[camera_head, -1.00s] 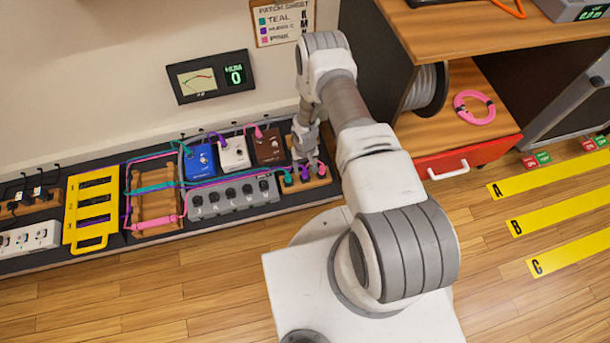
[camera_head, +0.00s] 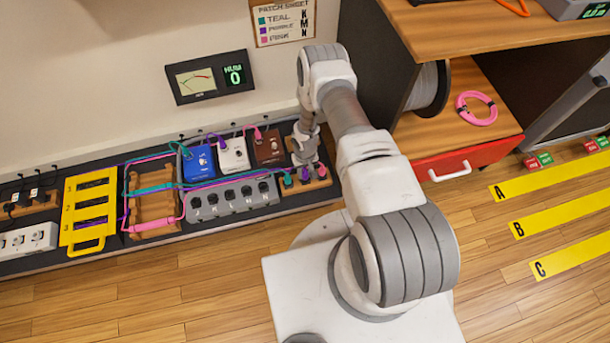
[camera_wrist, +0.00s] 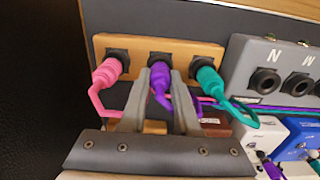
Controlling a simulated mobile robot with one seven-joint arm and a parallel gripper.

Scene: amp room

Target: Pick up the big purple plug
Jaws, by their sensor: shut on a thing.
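The big purple plug (camera_wrist: 160,80) stands in the middle socket of a wooden block (camera_wrist: 205,49) in the wrist view, between a pink plug (camera_wrist: 106,74) and a teal plug (camera_wrist: 207,82). My gripper (camera_wrist: 163,76) has its two grey fingers on either side of the purple plug and is shut on it. The plug's front end still meets the black socket. A purple cable runs back from it, partly hidden by the fingers. In the head view my gripper (camera_head: 307,163) is low over the wooden block, and the purple plug (camera_head: 306,174) shows just below it.
A grey box with a row of sockets (camera_head: 232,197) lies left of the block. Blue (camera_head: 200,162), white (camera_head: 233,154) and brown (camera_head: 268,147) pedals stand behind it. A red drawer (camera_head: 468,160) is to the right.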

